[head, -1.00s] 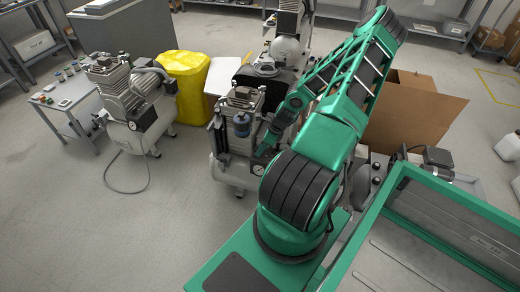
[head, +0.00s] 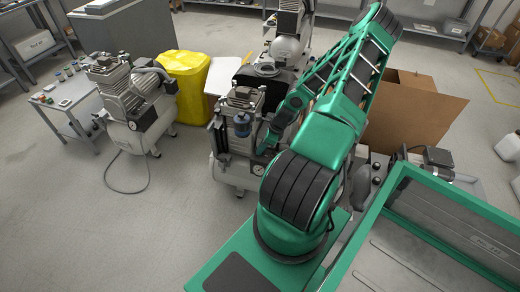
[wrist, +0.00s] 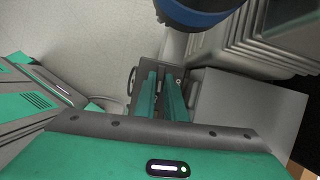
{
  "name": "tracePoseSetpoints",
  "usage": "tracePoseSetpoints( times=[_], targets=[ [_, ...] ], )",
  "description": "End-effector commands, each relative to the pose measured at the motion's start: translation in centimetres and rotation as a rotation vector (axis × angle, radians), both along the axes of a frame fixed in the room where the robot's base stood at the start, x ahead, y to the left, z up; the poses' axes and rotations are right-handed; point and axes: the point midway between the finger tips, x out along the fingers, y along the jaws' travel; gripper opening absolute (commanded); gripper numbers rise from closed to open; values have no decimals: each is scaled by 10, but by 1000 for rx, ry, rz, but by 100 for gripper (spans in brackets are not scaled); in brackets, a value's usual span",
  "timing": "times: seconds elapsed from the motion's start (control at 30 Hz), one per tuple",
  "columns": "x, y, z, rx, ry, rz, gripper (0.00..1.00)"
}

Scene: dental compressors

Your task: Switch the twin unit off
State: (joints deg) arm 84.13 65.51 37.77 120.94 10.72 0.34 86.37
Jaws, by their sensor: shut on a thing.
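A compressor with a ribbed grey head, a blue filter bowl and a pale tank (head: 228,170) stands at the centre of the head view. I take it for the twin unit, though my arm hides its right side. My gripper (wrist: 161,78) is at this unit, with its two green fingers close together on a small grey part below the blue bowl (wrist: 195,12) in the wrist view. The fingers hide most of that part, and I cannot tell its switch position. In the head view my gripper (head: 264,146) is small and partly hidden beside the unit's front right.
Another compressor (head: 128,105) with a hose on the floor stands at the left, beside a small table (head: 72,115). A yellow bag (head: 186,85) and a cardboard box (head: 405,115) stand behind. My green tray fills the lower right. The front-left floor is clear.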

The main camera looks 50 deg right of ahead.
Motion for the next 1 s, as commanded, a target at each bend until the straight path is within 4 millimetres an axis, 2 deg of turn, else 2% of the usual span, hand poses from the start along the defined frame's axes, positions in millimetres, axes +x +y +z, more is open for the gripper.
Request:
tracePoseSetpoints(
  times=[0.6, 1.0],
  targets=[
    [6, -8, 1, -6, 1, 527, 0],
    [9, -10, 1, -8, 0, 768, 0]
  ],
)
